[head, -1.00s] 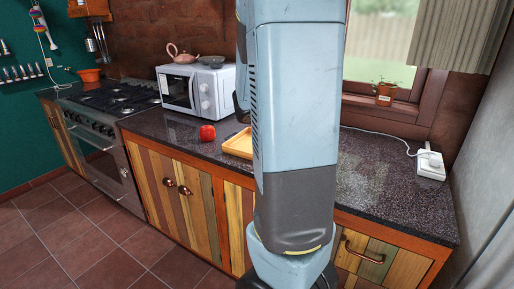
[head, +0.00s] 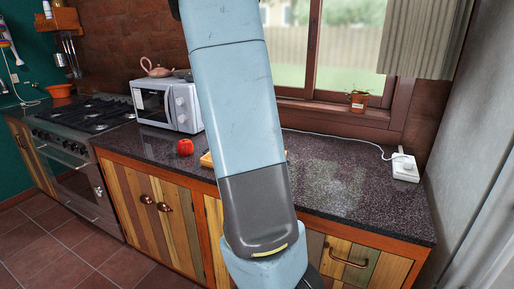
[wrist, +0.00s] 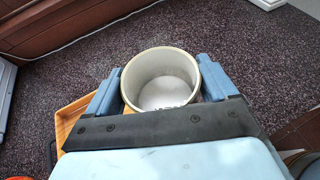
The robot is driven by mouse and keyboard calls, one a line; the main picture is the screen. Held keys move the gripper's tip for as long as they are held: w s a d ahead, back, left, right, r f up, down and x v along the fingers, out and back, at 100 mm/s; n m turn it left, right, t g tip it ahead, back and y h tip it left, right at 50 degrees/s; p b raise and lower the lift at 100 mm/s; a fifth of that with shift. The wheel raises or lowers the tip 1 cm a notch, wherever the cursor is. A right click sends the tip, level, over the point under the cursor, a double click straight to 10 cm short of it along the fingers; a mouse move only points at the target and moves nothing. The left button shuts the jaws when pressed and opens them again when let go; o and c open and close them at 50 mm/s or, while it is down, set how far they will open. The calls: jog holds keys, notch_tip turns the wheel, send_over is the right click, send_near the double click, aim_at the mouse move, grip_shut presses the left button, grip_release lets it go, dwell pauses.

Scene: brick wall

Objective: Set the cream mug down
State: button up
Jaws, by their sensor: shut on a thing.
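In the wrist view my gripper (wrist: 161,88) is shut on the cream mug (wrist: 162,58), one blue finger on each side of it. The mug is upright, and I look down into its open top at a pale inside. The dark speckled countertop (wrist: 255,55) shows around it. I cannot tell whether the mug's base touches the counter or is above it. In the head view my arm hides both the mug and my gripper. The countertop (head: 345,185) also shows in the head view.
A red apple (head: 185,147) and a microwave (head: 168,103) are further left. A white power strip (head: 404,167) with a cable is at right. Counter between is clear.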

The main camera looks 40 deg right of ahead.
jog(key=w, duration=0.1)
jog(key=w+d+f, duration=0.1)
jog(key=w, duration=0.1)
jog(key=shift+w+d+f, duration=0.15)
jog(key=shift+f, duration=0.15)
jog(key=shift+w+d+f, duration=0.3)
jog(key=shift+w+f, duration=0.5)
jog(key=shift+f, duration=0.7)
jog(key=shift+w+d+f, duration=0.3)
jog(key=shift+w+f, duration=0.55)
jog(key=shift+f, duration=0.65)
jog(key=shift+w+d+f, duration=0.3)
jog(key=shift+w+f, duration=0.5)
jog(key=shift+f, duration=0.7)
jog(key=o, duration=1.1)
jog(key=shift+f, duration=0.15)
jog(key=shift+o, duration=0.2)
